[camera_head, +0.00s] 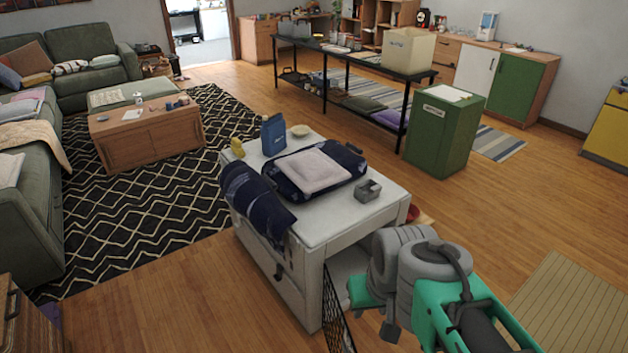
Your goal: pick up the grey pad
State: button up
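A pale grey, square-cornered pad (313,170) lies flat on top of a dark blue patterned folded cushion or bag (350,161). The cushion rests on a white cabinet (345,222). The pad's whole upper face shows and nothing covers it. My arm, green and grey, comes in from the lower right. My gripper (376,312) is at its near end, in front of the cabinet's right side and well apart from the pad. Its fingers are small and partly hidden, so I cannot tell their opening.
A blue jug (273,135), a yellow item (237,147), a shallow bowl (300,131) and a small grey open box (368,191) surround the cushion. A dark blue cloth (257,205) drapes over the cabinet's left edge. Wooden floor (180,300) is clear at the front left.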

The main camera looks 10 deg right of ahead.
aim_at(311, 170)
jog(key=k, duration=0.7)
jog(key=z, duration=1.25)
jog(key=i, duration=3.05)
jog(key=u, duration=4.95)
